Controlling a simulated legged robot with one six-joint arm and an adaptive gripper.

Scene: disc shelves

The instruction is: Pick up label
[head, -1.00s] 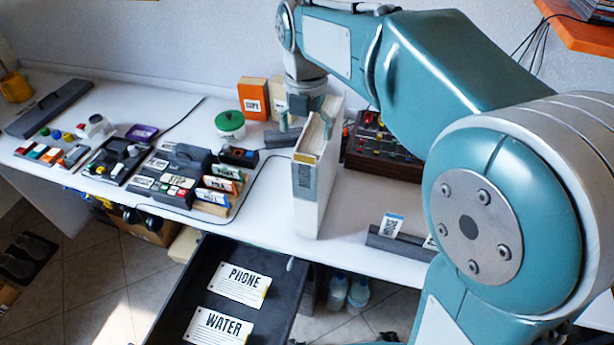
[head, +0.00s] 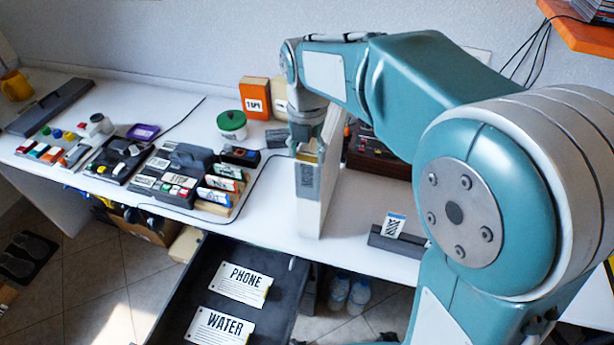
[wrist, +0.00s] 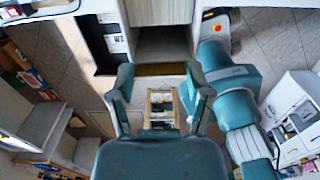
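Two white label cards, PHONE (head: 239,285) and WATER (head: 218,327), lie in the open dark drawer (head: 185,280). Small pale cards also show in the dark drawer at the top left of the wrist view (wrist: 113,27). Another small label with a blue top (head: 394,224) stands upright in a dark holder (head: 393,241) on the desk. My gripper (head: 306,150) is at the top of a white upright file box (head: 314,200), away from the cards. In the wrist view my gripper (wrist: 160,85) has its fingers wide apart, with nothing clearly held. Its contact with the box is unclear.
A dark rack (head: 385,145) stands behind the box. A green-lidded jar (head: 231,122), an orange box (head: 255,97) and trays of small cards (head: 190,175) are to the left. The desk (head: 345,225) is clear between the box and the holder.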

